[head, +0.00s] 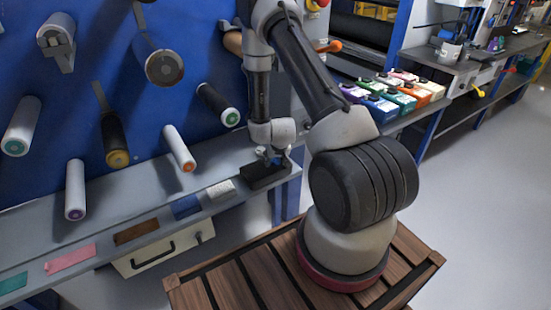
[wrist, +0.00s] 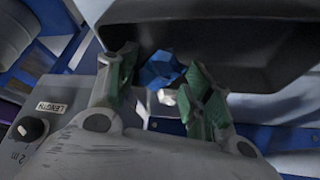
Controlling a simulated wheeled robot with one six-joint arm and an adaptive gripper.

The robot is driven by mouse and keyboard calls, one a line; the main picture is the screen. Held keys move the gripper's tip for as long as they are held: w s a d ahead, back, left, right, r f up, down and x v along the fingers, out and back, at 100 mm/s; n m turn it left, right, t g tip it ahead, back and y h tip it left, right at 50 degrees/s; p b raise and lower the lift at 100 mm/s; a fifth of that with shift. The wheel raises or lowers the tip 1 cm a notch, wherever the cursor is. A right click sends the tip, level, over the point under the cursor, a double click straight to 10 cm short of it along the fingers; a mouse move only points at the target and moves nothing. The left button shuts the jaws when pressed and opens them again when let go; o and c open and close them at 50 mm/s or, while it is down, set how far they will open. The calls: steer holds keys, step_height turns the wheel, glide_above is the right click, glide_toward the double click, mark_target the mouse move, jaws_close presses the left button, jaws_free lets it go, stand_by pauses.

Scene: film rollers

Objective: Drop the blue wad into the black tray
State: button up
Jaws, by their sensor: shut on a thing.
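The blue wad (wrist: 160,70) is a small crumpled lump between the green-padded fingers of my gripper (wrist: 161,66). My gripper is shut on it. In the wrist view the black tray (wrist: 240,48) fills the top, close behind the wad and fingertips. In the head view the black tray (head: 266,181) sits at the right end of the grey ledge, and my gripper (head: 274,157) is right above it. A bit of the blue wad (head: 275,161) shows between the fingers there. I cannot tell the exact gap between wad and tray.
Several rollers, such as a white one (head: 180,148), stick out from the blue panel (head: 60,100). Coloured patches lie along the ledge (head: 100,238) left of the tray. Several coloured boxes (head: 393,92) stand on a bench behind my arm. A knob labelled LENGTH (wrist: 32,128) shows in the wrist view.

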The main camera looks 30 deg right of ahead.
steer(key=shift+f, duration=0.4)
steer(key=o, duration=0.7)
steer(key=shift+o, duration=0.2)
steer(key=shift+r, duration=0.1)
